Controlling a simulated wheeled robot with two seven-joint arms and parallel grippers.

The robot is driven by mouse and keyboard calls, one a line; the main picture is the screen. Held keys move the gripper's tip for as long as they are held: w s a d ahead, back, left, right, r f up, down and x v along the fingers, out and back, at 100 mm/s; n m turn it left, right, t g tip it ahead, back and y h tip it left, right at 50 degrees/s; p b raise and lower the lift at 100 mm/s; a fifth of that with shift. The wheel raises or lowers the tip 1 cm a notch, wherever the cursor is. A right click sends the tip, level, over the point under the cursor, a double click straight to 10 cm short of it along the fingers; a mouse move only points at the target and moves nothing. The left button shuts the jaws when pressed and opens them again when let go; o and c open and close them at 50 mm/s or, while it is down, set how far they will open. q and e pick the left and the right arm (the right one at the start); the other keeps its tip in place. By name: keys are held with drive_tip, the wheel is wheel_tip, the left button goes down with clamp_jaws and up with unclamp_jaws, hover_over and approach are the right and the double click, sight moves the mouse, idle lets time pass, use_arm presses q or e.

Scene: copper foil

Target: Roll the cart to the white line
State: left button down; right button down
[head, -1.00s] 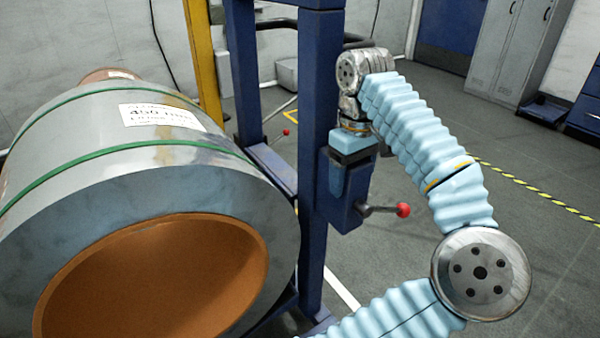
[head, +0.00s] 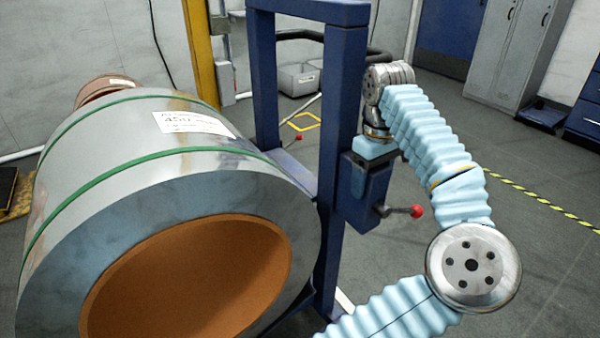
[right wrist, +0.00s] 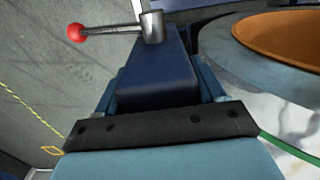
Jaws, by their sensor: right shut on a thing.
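The cart is a dark blue frame (head: 338,120) carrying a big wrapped coil (head: 110,180) with green straps and an orange-brown core. A blue block with a red-knobbed lever (head: 400,211) sits on its near upright. My right gripper (head: 372,178) is shut on this block. In the right wrist view, its fingers (right wrist: 155,95) lie on both sides of the blue block (right wrist: 158,65), with the red knob (right wrist: 76,32) beyond. A short piece of white line (head: 345,302) shows on the floor beside the upright's foot; the rest is hidden. My left gripper is not in view.
A yellow post (head: 200,50) and a grey bin (head: 298,79) stand behind the cart. Grey lockers (head: 515,50) and a blue cabinet (head: 588,110) are at the back right. Yellow-black tape (head: 540,200) crosses the right floor, which is otherwise clear.

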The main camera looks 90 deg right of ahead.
drive_tip(key=shift+s+d+r+p, duration=0.2)
drive_tip(key=shift+s+d+p, duration=0.1)
drive_tip(key=shift+s+d, duration=0.55)
drive_tip(key=shift+s+d+f, duration=0.15)
drive_tip(key=shift+s+d, duration=0.25)
drive_tip(key=shift+s, duration=0.25)
drive_tip(key=shift+s+d+f, duration=0.1)
drive_tip(key=shift+s+d, duration=0.3)
drive_tip(key=shift+s, duration=0.2)
drive_tip(key=shift+s+d, duration=0.45)
drive_tip(key=shift+s, duration=0.25)
drive_tip(key=shift+s+d, duration=0.1)
drive_tip(key=shift+s, duration=0.05)
